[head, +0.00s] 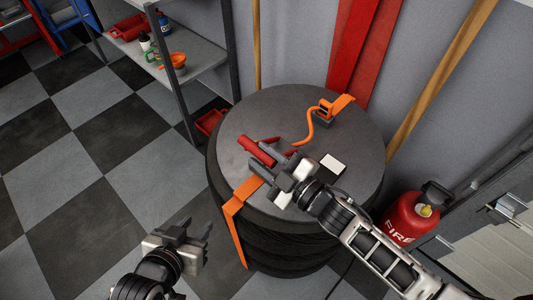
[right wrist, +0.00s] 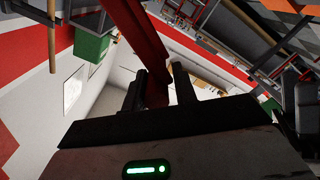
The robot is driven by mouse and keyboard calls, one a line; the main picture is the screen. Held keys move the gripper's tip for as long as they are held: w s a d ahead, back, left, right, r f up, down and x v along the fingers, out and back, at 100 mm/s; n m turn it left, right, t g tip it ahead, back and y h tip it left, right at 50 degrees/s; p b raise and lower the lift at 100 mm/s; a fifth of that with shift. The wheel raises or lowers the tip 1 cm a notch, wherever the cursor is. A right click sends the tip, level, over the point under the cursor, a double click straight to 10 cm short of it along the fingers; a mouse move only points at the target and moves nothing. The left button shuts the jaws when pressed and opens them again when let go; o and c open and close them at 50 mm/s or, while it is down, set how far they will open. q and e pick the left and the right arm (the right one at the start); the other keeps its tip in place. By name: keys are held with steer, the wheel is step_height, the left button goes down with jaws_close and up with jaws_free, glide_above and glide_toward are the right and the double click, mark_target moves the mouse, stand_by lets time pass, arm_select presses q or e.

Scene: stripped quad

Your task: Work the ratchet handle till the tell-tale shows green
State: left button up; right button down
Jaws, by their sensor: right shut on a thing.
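The red ratchet handle (head: 257,151) is above the round dark top of a tyre stack (head: 240,110). My right gripper (head: 276,164) is shut on the handle; the right wrist view shows the red bar (right wrist: 148,60) between its two fingers. The ratchet body is mostly hidden by the gripper. An orange strap (head: 236,214) runs from there over the stack's front edge. A small block with a white face (head: 333,163), perhaps the tell-tale, sits right of the gripper; no green shows on it. My left gripper (head: 187,235) is open and empty, over the floor left of the stack.
An orange hook and strap end (head: 325,112) lie at the back of the top. A shelf (head: 190,60) with bottles and an orange bowl (head: 175,61) stands at the back left. A red fire extinguisher (head: 402,215) stands at the right. The checkered floor at left is clear.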

steer(key=shift+f, duration=0.15)
steer(key=c, duration=1.3)
jaws_free()
arm_select(q)
steer(key=shift+w, duration=0.15)
arm_select(e)
steer(key=shift+o, duration=0.2)
arm_select(q)
steer(key=shift+d+r, duration=0.1)
steer(key=shift+w+b, duration=0.1)
steer(key=shift+b, duration=0.45)
arm_select(e)
steer(key=v, duration=1.6)
